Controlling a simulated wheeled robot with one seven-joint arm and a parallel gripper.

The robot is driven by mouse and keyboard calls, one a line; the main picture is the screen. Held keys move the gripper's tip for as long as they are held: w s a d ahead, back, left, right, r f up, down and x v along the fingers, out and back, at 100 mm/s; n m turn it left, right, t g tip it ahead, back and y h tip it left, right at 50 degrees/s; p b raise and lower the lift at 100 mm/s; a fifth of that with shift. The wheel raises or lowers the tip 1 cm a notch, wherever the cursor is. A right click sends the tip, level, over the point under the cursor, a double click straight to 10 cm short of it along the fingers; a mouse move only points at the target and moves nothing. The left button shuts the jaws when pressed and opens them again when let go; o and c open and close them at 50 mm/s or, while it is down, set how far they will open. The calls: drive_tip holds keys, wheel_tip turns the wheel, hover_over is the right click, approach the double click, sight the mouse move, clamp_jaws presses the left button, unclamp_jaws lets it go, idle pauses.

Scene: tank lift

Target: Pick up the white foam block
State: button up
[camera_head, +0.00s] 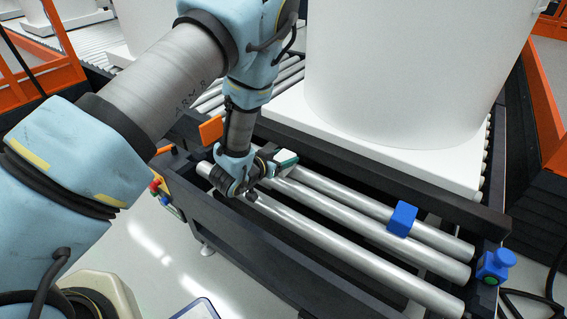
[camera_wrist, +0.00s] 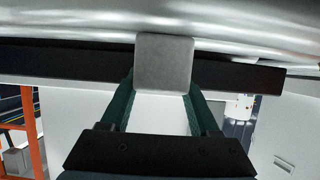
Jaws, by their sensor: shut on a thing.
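The white foam block (camera_wrist: 164,62) shows as a pale grey square face in the wrist view, between the tips of my gripper's two dark green fingers (camera_wrist: 163,85). The fingers are shut on it from both sides. In the head view my gripper (camera_head: 284,160) is over the far left part of the steel rollers, and the block shows only as a small pale patch by the green fingers. Most of the block is hidden there. I cannot tell whether it touches the rollers.
Long steel rollers (camera_head: 345,250) run in a dark frame. A large white tank (camera_head: 410,70) on a white base stands behind. Orange guards (camera_head: 545,110) flank the area.

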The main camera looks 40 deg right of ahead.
drive_tip(key=c, duration=0.5)
drive_tip(key=shift+o, duration=0.2)
